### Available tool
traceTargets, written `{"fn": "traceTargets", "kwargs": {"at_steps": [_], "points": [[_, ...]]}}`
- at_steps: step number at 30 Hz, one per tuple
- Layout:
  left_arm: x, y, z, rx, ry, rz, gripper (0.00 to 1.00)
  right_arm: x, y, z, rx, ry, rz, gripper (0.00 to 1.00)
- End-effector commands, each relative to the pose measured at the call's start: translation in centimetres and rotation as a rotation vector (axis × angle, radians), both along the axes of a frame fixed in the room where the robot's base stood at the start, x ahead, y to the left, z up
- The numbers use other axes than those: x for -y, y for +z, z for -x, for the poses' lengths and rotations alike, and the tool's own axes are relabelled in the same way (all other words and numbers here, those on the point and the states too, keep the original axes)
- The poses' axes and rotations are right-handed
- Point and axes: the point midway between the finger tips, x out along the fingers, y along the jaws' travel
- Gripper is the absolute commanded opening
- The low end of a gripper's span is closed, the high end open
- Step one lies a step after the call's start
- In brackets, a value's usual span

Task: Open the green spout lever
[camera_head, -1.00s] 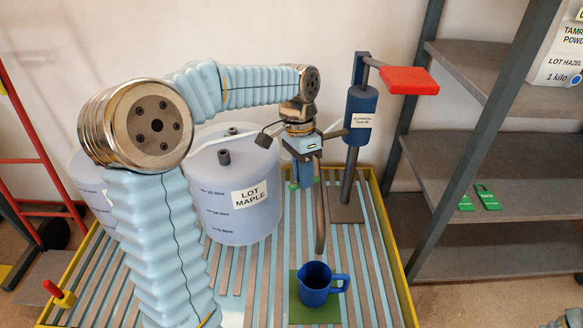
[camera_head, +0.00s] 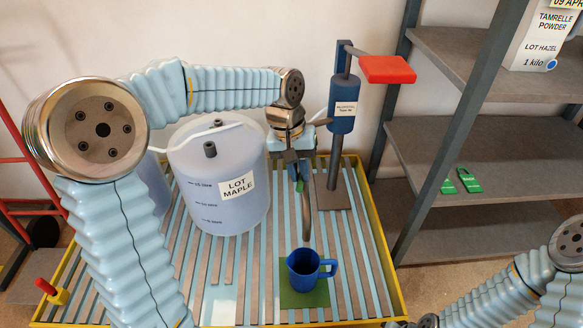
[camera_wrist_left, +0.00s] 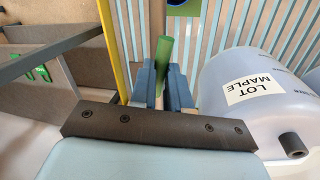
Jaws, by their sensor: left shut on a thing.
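The green spout lever (camera_head: 299,186) shows in the head view between the fingers of my left gripper (camera_head: 300,176). In the left wrist view the green lever (camera_wrist_left: 163,62) stands up between the two blue fingers (camera_wrist_left: 161,88), which are shut on it. The grey curved spout (camera_head: 308,222) hangs down from there. A blue mug (camera_head: 303,272) stands below the spout's end on a green square pad (camera_head: 290,300). The valve behind the lever is mostly hidden by my gripper.
A translucent drum labelled LOT MAPLE (camera_head: 218,200) stands left of the spout. A blue pump (camera_head: 343,105) with a red paddle (camera_head: 388,69) stands behind right. They stand on a slatted yellow-edged platform (camera_head: 372,318). Grey shelves (camera_head: 440,155) are at right.

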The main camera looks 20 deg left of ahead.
Motion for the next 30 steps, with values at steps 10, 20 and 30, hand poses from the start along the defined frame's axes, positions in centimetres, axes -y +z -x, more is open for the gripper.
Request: {"fn": "traceTargets", "kwargs": {"at_steps": [10, 20, 30], "points": [[0.63, 0.10, -0.17, 0.003, 0.175, 0.000, 0.00, 0.01, -0.01, 0.00, 0.000, 0.000, 0.000, 0.43], [0.77, 0.10, -0.23, 0.003, 0.220, 0.000, 0.00, 0.00, -0.01, 0.00, 0.000, 0.000, 0.000, 0.43], [0.77, 0.10, -0.26, 0.004, 0.221, 0.001, 0.21, -0.01, -0.01, 0.01, 0.000, 0.000, 0.000, 0.43]]}}
